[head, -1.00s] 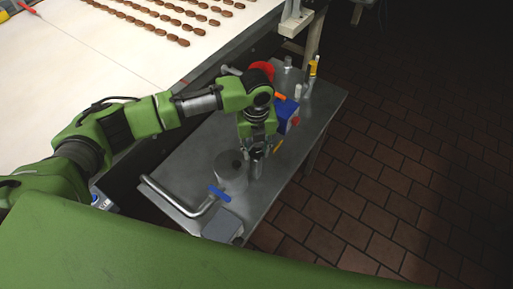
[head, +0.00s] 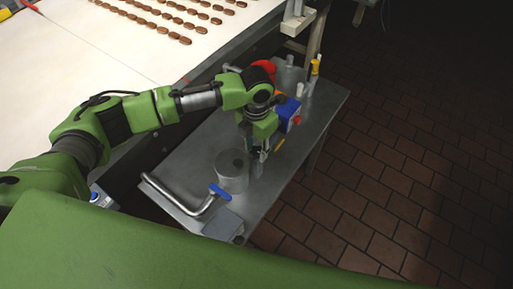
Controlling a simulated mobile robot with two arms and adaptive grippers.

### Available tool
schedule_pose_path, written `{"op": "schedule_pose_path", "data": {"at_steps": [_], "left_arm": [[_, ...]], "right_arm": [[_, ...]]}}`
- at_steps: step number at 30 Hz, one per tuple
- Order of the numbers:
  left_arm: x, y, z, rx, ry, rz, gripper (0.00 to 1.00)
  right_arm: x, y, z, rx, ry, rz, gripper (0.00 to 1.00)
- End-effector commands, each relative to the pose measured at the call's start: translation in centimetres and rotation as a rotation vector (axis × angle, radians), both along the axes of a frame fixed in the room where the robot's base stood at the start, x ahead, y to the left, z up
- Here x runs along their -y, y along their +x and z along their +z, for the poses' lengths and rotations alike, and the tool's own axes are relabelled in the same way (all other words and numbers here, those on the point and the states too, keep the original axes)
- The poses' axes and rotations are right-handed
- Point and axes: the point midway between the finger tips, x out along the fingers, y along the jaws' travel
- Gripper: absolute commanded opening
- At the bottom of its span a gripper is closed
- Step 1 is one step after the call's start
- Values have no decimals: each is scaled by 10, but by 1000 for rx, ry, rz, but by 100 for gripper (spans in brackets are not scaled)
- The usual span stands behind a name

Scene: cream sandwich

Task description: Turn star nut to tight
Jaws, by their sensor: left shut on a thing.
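My left gripper (head: 262,154) hangs fingers down over the metal cart, just right of and behind a grey metal cylinder (head: 232,171). It is shut on a small grey part (head: 257,168) that is mostly hidden and too small to identify. A blue winged knob (head: 219,192) sits on a bent steel pipe (head: 188,207) at the cart's near end, apart from the gripper. I cannot tell for certain which part is the star nut. My right gripper is not in view.
The grey cart top (head: 315,118) carries a blue box (head: 288,113), a red round part (head: 264,68), and a yellow-topped item (head: 315,66). A cream conveyor (head: 120,50) with rows of brown biscuits lies left. Tiled floor (head: 400,160) at right is clear.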

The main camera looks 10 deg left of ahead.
Motion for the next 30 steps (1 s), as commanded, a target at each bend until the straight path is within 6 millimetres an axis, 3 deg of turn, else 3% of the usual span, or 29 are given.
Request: {"op": "schedule_pose_path", "data": {"at_steps": [9,26,27,28,30], "left_arm": [[-1,0,0,0,0,-129,11],[-1,0,0,0,1,-159,11],[-1,0,0,0,1,-159,40],[-1,0,0,0,1,-159,48],[-1,0,0,0,1,-159,49]], "right_arm": [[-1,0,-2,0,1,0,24],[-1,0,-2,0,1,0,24],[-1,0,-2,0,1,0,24],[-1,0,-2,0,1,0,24],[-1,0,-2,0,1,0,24]]}}
